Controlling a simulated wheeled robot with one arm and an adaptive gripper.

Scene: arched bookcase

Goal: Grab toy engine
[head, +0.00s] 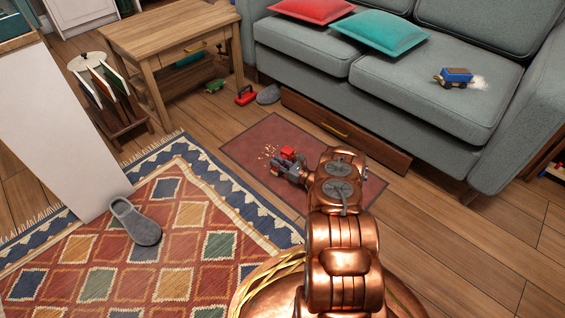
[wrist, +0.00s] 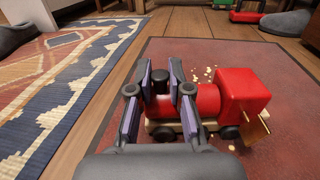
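The toy engine (wrist: 240,95) is red with black wheels, a cream base and a gold piece at its right end. It sits upright on the dark red mat in the wrist view. In the head view the engine (head: 288,153) shows small at the tip of my arm. My gripper (wrist: 162,75) is low over the engine's left end, with one finger on either side of a black upright part. The fingers stand apart; whether they touch it I cannot tell. The fingers hide part of the engine's front.
The red mat (head: 250,148) lies beside a patterned rug (head: 150,250) with a grey slipper (head: 136,222). Light crumbs lie by the engine. A grey sofa (head: 400,85) holds a blue toy truck (head: 455,76). A wooden table (head: 160,40) and other toys stand behind.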

